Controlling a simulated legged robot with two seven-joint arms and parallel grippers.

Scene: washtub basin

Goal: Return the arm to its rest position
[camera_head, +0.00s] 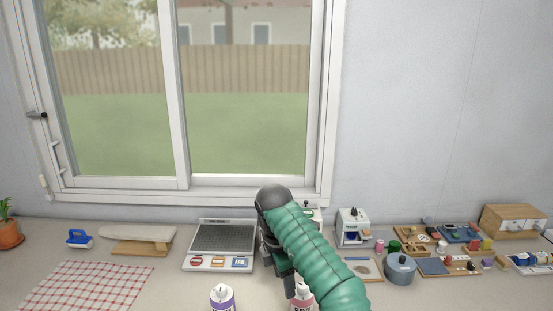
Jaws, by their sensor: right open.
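My right arm, in a green ribbed sleeve (315,250), comes in from the bottom right of the head view and reaches up over the counter. Its black wrist is near the middle, below the window. My right gripper (287,280) hangs under the wrist, pointing down; it is open, and the sleeve partly hides its fingers. It is just right of the scale-like device (221,245) and close above a white bottle with a red label (302,298). I cannot tell whether it touches that bottle. My left gripper is not in view.
A purple-labelled bottle (222,298) stands at the front edge of view. A checked cloth (88,286), a small board (140,239) and a blue item (79,238) lie left. A white machine (353,228), grey pot (399,269), small trays and a wooden box (513,221) crowd the right.

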